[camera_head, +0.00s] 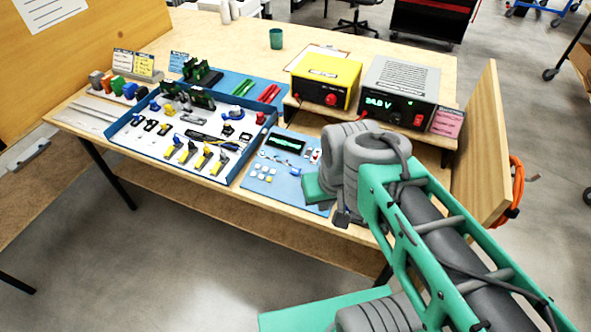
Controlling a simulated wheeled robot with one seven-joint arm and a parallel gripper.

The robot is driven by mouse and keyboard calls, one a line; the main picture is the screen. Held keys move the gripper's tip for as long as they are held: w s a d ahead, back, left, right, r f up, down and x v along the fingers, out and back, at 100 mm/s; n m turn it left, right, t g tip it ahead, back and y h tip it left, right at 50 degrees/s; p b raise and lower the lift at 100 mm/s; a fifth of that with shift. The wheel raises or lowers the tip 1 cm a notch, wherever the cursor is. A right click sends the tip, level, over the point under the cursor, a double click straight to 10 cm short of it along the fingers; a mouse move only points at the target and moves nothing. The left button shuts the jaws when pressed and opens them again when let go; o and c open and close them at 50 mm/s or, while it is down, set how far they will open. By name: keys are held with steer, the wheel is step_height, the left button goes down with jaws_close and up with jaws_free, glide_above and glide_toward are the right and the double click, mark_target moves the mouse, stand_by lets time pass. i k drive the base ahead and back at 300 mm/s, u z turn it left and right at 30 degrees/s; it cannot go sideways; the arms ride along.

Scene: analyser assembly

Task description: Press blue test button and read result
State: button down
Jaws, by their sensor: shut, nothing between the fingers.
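A blue mat (252,183) lies at the front of the bench, right of the tray. On it is a small black module with a display (287,143); I cannot read any text on it. Small white square pieces (264,171) and a small blue piece (295,171) lie in front of it. I cannot tell whether this blue piece is the test button. My arm reaches in from the lower right, and its grey joint covers the mat's right end. My gripper's fingers cannot be made out; they are hidden behind the arm.
A blue-rimmed tray (229,178) of parts and yellow-handled tools fills the bench's left middle. A yellow power unit (326,80) and a grey supply (399,88) reading about 24.8 V stand on a riser behind the mat. A green cup (276,39) stands farther back. A wooden panel (478,140) rises at the right.

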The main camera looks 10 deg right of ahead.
mark_target(294, 171)
steer(key=k, duration=0.5)
steer(key=u, duration=2.1)
steer(key=i, duration=1.45)
steer(key=z, duration=2.15)
